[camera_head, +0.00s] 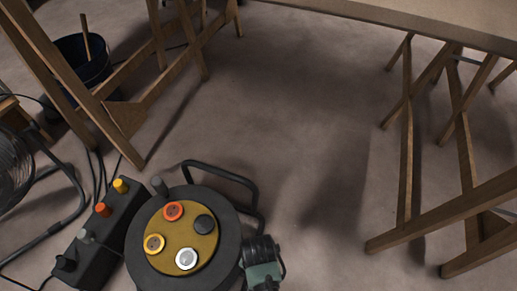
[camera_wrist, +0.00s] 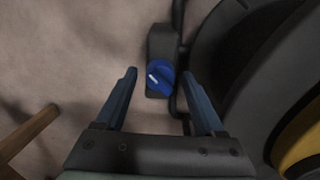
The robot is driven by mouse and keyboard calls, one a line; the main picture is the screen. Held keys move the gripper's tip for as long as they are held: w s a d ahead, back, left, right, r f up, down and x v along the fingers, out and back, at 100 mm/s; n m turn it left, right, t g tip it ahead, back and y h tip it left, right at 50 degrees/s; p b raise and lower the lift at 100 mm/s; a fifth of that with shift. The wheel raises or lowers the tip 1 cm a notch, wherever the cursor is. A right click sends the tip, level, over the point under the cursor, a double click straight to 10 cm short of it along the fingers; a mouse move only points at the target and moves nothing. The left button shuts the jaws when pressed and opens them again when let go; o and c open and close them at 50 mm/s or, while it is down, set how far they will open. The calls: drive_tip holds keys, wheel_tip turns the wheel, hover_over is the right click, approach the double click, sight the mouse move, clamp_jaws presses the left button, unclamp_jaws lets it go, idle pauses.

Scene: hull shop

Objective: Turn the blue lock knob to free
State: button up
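The blue lock knob (camera_wrist: 163,74) shows in the wrist view, with a short white mark on its left part, slanting to the upper left. It sits on a small dark box (camera_wrist: 161,42) beside the black cable reel. My gripper (camera_wrist: 158,73) is open, one finger to each side of the knob in the picture. Neither finger visibly touches the knob; the depth gap is unclear. In the head view, a grey-green part of my arm (camera_head: 262,268) is beside the reel's right edge. The knob does not show there.
The cable reel (camera_head: 140,246) has a yellow face with several round sockets and a tube handle. A dark box with coloured knobs (camera_head: 92,246) stands left of it, near a fan (camera_head: 12,172). Wooden trestles (camera_head: 407,165) stand at right and upper left. The middle floor is clear.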

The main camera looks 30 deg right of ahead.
clamp_jaws()
drive_tip(key=shift+r+n+p, duration=0.15)
drive_tip(key=shift+n+p, duration=0.15)
drive_tip(key=shift+p, duration=0.25)
drive_tip(key=shift+r+n+p, duration=0.15)
drive_tip(key=shift+n+p, duration=0.75)
drive_tip(key=shift+p, duration=0.35)
drive_tip(key=n+p, duration=0.4)
drive_tip(key=n, duration=0.1)
drive_tip(key=n+p, duration=0.1)
drive_tip(key=n, duration=0.2)
drive_tip(key=n+p, duration=0.1)
drive_tip(key=n, duration=0.1)
drive_tip(key=shift+f+n+p, duration=0.2)
drive_tip(key=shift+n+p, duration=0.15)
drive_tip(key=shift+n, duration=0.05)
drive_tip(key=shift+n+p, duration=0.5)
drive_tip(key=shift+n, duration=1.8)
drive_tip(key=shift+f, duration=0.1)
